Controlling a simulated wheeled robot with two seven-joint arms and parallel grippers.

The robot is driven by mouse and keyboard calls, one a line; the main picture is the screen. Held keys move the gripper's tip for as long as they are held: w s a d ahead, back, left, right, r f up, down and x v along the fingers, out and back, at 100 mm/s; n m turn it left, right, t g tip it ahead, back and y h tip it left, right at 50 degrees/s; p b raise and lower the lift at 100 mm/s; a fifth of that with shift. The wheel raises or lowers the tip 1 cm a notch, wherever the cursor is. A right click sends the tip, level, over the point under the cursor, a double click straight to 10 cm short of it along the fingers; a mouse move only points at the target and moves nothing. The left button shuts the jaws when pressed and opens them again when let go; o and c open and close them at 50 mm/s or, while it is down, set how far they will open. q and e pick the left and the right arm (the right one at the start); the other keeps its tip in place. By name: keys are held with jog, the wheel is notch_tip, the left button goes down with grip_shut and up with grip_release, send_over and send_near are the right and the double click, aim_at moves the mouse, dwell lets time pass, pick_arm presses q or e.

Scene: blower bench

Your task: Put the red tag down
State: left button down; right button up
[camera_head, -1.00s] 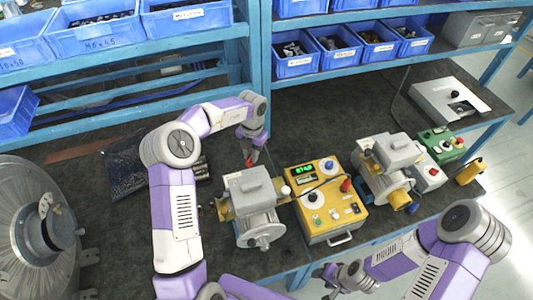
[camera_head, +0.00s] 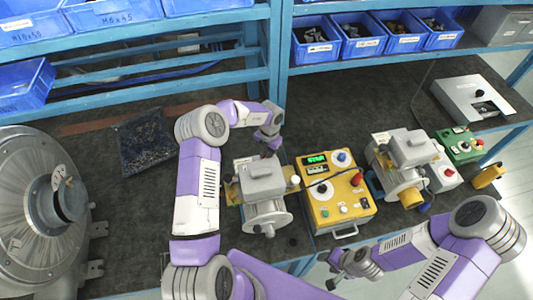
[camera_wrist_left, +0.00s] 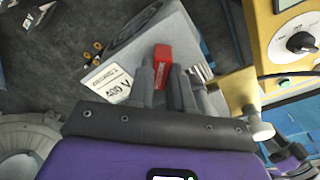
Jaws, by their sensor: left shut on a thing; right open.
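My left gripper (camera_head: 269,147) is just behind the grey terminal box of the left blower motor (camera_head: 263,190). In the left wrist view the gripper (camera_wrist_left: 166,82) is shut on the red tag (camera_wrist_left: 163,58), a small red block between its fingertips. The tag is over or against the grey box, which carries a "400 V" label (camera_wrist_left: 108,83); I cannot tell whether they touch. In the head view the tag is mostly hidden. My right gripper (camera_head: 340,276) is open and empty in front of the bench edge.
A yellow control box (camera_head: 335,205) stands right of the motor. A second motor (camera_head: 402,170) and a green box (camera_head: 460,146) are further right. A large round metal housing (camera_head: 35,210) is at left. A dark bag (camera_head: 146,141) lies behind.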

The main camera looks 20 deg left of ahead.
pick_arm(q)
jog(key=c, duration=1)
grip_release()
jog(key=shift+f, duration=0.1)
jog(key=r, duration=0.4)
jog(key=w+r, duration=0.1)
jog(key=r, duration=0.3)
jog(key=r+b, duration=0.1)
jog(key=r, duration=0.3)
jog(key=shift+w+d+r, duration=0.1)
jog(key=shift+w+r, duration=0.05)
jog(key=shift+w, duration=0.1)
